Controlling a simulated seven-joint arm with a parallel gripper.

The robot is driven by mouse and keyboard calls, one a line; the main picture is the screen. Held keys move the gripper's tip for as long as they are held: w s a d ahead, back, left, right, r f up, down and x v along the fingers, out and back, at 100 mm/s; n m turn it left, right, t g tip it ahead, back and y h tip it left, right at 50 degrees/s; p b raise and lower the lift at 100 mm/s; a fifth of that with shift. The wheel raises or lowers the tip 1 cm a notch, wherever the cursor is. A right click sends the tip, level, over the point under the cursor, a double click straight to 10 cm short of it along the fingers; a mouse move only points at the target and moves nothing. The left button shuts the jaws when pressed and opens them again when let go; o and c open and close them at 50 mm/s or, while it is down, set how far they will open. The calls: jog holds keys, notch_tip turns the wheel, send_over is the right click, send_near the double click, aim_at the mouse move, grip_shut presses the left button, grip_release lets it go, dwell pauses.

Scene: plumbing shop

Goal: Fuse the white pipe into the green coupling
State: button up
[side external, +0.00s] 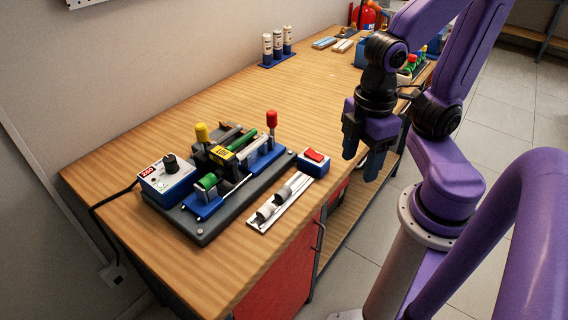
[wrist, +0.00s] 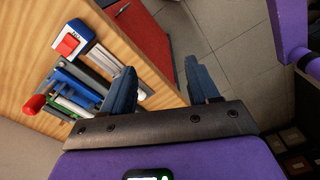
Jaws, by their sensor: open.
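The fusion machine holds green parts in the side view: a short green piece (side external: 208,181) at its near-left end, which looks like the coupling, and a longer green length (side external: 241,140) behind the black and yellow heater block (side external: 222,154). A white pipe-like piece (side external: 285,196) lies on a pale narrow rack at the machine's front right; rack and pipe are hard to tell apart. My gripper (side external: 363,155) is open and empty, beyond the bench's front edge, right of the machine. In the wrist view my gripper (wrist: 160,82) has its fingers wide apart with nothing between them.
A control box (side external: 167,178) with a red display stands at the machine's left. A red-switch box (side external: 313,162) stands at its right, near the bench edge. Yellow (side external: 202,132) and red (side external: 271,119) knobs stick up. Several bottles (side external: 278,46) stand farther back; the bench (side external: 190,103) between is clear.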

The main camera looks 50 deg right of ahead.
jog(key=w+a+r+m, duration=0.1)
jog(key=w+m, duration=0.2)
jog(key=w, duration=0.3)
jog(key=r+m, duration=0.2)
jog(key=m, duration=0.7)
send_over(271, 112)
jog(key=shift+d+f, duration=0.1)
jog(key=shift+f, duration=4.6)
jog(key=c, duration=0.9)
